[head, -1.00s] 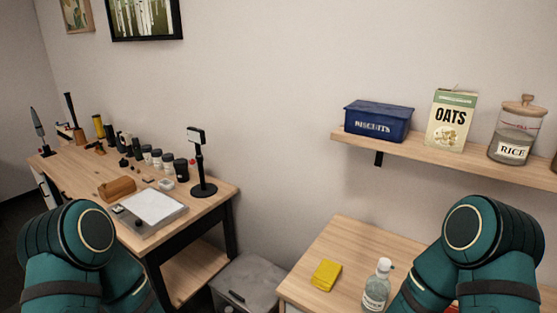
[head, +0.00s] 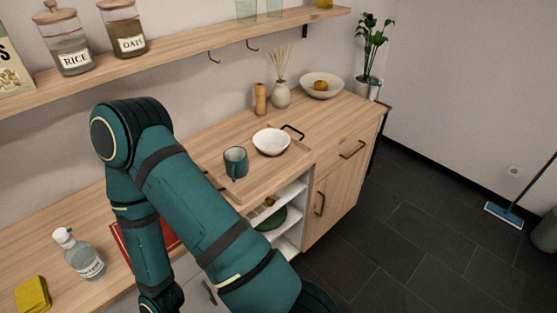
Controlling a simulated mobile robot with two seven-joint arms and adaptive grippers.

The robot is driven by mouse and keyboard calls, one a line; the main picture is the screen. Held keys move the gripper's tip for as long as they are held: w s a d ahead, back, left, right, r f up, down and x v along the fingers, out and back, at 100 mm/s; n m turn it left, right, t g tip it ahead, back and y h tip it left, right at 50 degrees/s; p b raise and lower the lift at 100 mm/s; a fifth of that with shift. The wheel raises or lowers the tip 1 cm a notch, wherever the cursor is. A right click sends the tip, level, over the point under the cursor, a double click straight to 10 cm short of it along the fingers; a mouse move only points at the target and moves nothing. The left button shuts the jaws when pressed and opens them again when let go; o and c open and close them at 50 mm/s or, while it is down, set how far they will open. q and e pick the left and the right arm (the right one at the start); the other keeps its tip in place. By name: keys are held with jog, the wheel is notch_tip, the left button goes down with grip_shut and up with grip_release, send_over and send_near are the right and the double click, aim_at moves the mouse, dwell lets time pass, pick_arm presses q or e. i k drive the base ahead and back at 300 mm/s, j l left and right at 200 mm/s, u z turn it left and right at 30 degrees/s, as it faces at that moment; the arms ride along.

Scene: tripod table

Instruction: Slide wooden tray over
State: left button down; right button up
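The wooden tray (head: 268,171) lies on the wooden counter right of the picture's middle. A black handle (head: 293,132) shows at its far right end. A white bowl (head: 271,141) and a teal mug (head: 235,162) stand on it. The tray's near left part is partly hidden behind my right arm. That arm reaches down in front of the counter, and its wrist is at the bottom edge. The fingers of my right gripper are out of the picture. My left arm and gripper are not in view.
A vase with reeds (head: 281,94), a wooden mill (head: 261,99) and a fruit bowl (head: 321,86) stand behind the tray. A shelf (head: 185,45) runs above. Open floor lies right.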

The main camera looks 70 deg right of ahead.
aim_at(263, 171)
jog(key=z, duration=2.05)
